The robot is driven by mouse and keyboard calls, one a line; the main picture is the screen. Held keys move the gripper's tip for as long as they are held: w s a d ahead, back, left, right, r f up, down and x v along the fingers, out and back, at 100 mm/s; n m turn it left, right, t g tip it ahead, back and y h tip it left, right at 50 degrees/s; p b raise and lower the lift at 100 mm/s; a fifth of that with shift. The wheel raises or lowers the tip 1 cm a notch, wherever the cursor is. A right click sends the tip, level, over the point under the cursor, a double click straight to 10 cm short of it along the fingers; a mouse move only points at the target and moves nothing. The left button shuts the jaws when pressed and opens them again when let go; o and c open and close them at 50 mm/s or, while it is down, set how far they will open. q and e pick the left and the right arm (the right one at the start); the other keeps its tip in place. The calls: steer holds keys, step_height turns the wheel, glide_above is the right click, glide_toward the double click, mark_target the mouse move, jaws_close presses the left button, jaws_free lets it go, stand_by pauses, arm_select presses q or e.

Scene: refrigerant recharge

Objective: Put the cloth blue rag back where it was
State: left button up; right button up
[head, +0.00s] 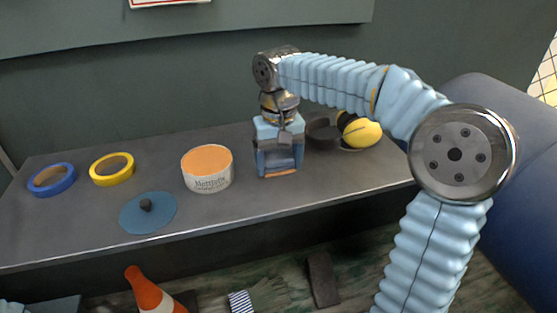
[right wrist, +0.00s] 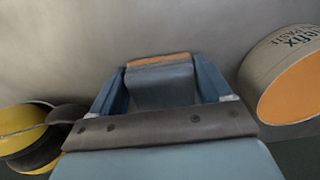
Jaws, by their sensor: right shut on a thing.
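My right gripper (head: 280,160) points down over the grey bench, right of the white tub. It is shut on a grey-blue piece with an orange-brown lower edge, which looks like the blue rag (right wrist: 160,86); the fingers hide much of it. In the right wrist view the piece sits between the two blue fingers, close to the bench top. I cannot tell whether it touches the bench. My left gripper is not in view.
On the bench (head: 90,235) are a blue ring (head: 51,180), a yellow ring (head: 112,169), a blue disc with a dark knob (head: 148,214), an orange-topped tub (head: 207,169) and a yellow-and-black object (head: 361,133). A traffic cone (head: 150,292) stands below the front edge.

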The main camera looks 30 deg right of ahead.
mark_target(279, 159)
steer(key=o, duration=1)
steer(key=shift+f, duration=0.1)
steer(key=shift+o, duration=0.2)
step_height(279, 159, up, 12)
steer(key=p, duration=0.2)
